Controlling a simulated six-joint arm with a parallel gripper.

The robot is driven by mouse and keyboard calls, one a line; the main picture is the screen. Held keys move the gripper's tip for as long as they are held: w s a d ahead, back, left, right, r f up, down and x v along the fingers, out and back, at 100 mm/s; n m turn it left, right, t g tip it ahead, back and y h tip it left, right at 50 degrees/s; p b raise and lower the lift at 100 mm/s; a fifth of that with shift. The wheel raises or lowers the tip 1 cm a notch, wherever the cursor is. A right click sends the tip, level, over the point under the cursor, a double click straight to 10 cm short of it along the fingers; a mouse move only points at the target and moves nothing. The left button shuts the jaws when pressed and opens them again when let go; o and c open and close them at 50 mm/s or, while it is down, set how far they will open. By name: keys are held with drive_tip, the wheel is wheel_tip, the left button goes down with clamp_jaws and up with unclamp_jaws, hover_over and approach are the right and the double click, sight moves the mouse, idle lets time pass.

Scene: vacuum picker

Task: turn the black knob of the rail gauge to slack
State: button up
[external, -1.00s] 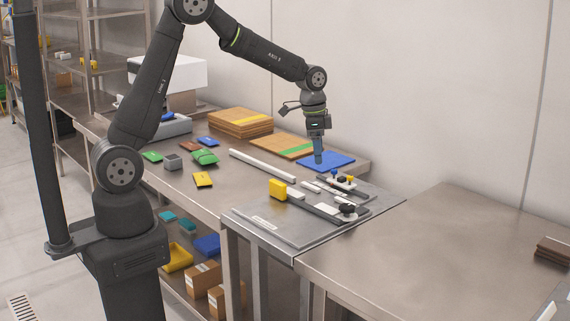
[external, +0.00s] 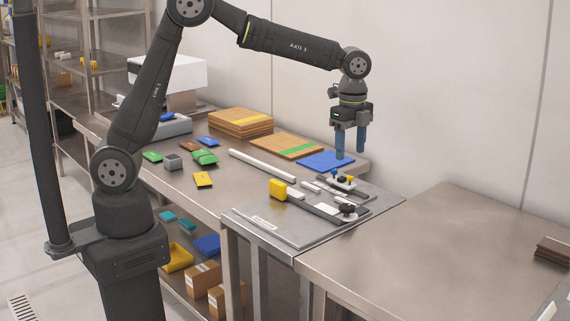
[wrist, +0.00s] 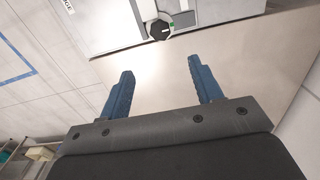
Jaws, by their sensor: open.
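The black knob (external: 348,209) sits at the right end of the rail gauge (external: 322,208), a dark and white rail on a grey metal plate. The exact pointer setting is too small to tell. My gripper (external: 350,154) points down with its blue fingers apart and empty, above and behind the knob, not touching it. In the wrist view the fingers (wrist: 160,70) lie short of the knob, which appears beyond the gap.
A yellow block (external: 278,190) stands at the rail's left end. A blue mat (external: 326,161) lies further back. The right-hand steel table (external: 430,245) is mostly clear.

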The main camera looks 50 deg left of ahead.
sight(347, 206)
wheel_tip(347, 206, down, 15)
idle(0.3)
drive_tip(key=c, duration=1)
